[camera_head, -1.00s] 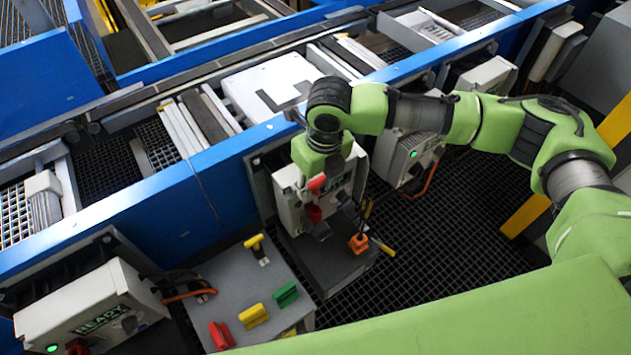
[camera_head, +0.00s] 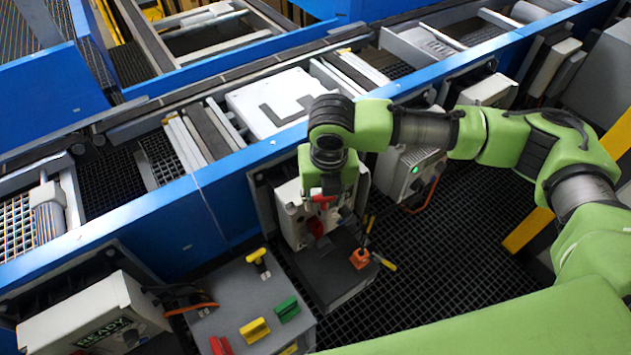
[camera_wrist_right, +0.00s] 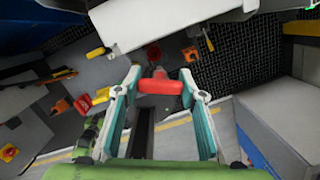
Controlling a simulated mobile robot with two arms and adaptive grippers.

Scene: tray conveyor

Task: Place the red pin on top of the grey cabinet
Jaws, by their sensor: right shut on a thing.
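My right gripper (camera_head: 325,203) is shut on the red pin (camera_head: 321,199), in front of a white control box (camera_head: 292,214). In the right wrist view the red pin (camera_wrist_right: 160,87) lies crosswise between the fingertips. Its lower part is hard to see. The grey cabinet (camera_head: 225,304) stands left of and nearer than the gripper. On its top are a yellow T-shaped pin (camera_head: 257,257), a green handle (camera_head: 287,308), a yellow handle (camera_head: 254,330) and a red handle (camera_head: 221,345). My left gripper is not in view.
A dark low box (camera_head: 330,283) with an orange piece (camera_head: 359,259) and yellow-handled tool stands below the gripper. A blue conveyor rail (camera_head: 235,170) runs behind. A white READY box (camera_head: 95,318) is at lower left. Open grating floor (camera_head: 430,260) lies to the right.

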